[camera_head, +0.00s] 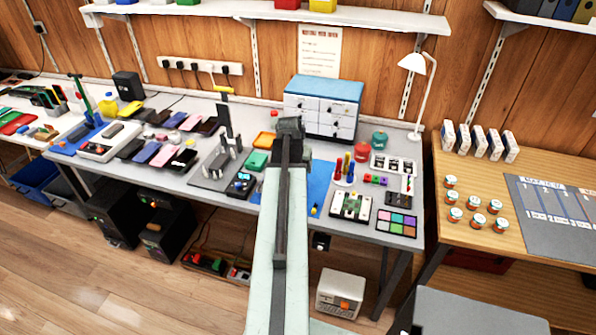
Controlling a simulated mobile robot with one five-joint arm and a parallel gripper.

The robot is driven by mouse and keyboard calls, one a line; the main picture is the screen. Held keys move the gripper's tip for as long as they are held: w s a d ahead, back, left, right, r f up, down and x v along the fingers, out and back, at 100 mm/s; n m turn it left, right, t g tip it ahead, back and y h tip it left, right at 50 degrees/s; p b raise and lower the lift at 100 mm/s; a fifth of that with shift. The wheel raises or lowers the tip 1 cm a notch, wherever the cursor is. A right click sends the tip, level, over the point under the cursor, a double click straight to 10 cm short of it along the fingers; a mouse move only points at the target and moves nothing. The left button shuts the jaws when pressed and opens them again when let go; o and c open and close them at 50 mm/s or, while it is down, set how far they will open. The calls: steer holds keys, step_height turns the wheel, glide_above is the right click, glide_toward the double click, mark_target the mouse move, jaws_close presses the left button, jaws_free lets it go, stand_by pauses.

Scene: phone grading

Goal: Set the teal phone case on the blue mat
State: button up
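A small flat teal piece (256,160), which looks like the teal phone case, lies on the grey workbench left of my arm. The blue mat (320,176) lies near the middle of the bench. My arm crosses over it and hides much of it, and its right part shows bare. My gripper (290,126) is at the far end of my arm, in front of the drawer cabinet. It appears above and right of the teal piece. Its fingers are too small and dark to tell whether they are open or hold anything.
A drawer cabinet (322,108) with a blue top stands behind my gripper. An orange tray (265,139) lies behind the teal piece. A dark stand (228,140) rises to the left. Several phones lie at left.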

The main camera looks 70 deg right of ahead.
steer(key=shift+f+b, duration=3.95)
steer(key=shift+b, duration=0.05)
steer(key=shift+f+b, duration=0.35)
steer(key=o, duration=1.4)
steer(key=shift+o, duration=0.5)
steer(key=shift+r, duration=0.2)
steer(key=shift+r+p, duration=0.45)
steer(key=shift+p, duration=0.2)
steer(key=shift+r, duration=0.1)
